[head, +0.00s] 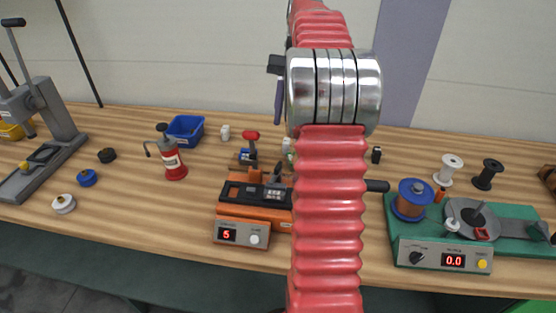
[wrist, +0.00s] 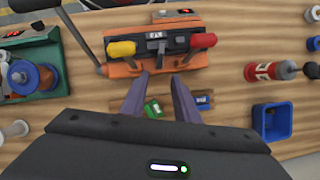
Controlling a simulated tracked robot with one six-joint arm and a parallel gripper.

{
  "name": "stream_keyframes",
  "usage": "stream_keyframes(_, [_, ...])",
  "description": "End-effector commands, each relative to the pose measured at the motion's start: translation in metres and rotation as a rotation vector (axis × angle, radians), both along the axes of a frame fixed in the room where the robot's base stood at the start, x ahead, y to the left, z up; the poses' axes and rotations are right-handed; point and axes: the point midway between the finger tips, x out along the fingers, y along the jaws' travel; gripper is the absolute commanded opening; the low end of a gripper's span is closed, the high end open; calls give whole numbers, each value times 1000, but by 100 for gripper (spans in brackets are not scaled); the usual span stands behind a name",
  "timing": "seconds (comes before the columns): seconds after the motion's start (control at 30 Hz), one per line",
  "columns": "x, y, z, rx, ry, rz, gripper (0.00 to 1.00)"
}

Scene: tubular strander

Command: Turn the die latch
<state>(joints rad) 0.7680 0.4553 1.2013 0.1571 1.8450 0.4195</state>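The orange machine (head: 230,205) stands mid-table, with its right part hidden behind my arm. In the wrist view the orange machine (wrist: 124,70) carries a yellow handle (wrist: 121,48) at left, a red handle (wrist: 203,41) at right and a small dark lever (wrist: 157,46) between them. The red handle (head: 251,136) stands up in the head view; the yellow one is hidden there. I cannot tell which part is the die latch. My gripper (wrist: 161,75) is open and empty, its two purple fingers pointing at the machine's near edge. I cannot tell whether they touch it.
A green block (wrist: 153,107) and a blue block (wrist: 204,102) lie near my fingers. A long grey bar (wrist: 79,37) sticks out left of the machine. A red pump can (head: 173,160) and blue bin (head: 186,129) stand left; a green winder (head: 410,235) stands right.

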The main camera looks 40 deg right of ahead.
Motion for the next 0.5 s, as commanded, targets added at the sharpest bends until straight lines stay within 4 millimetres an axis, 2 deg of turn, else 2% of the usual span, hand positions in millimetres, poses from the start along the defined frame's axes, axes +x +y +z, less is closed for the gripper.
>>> stream_keyframes(0.5, [-10, 23, -58, 2, 3, 2, 28])
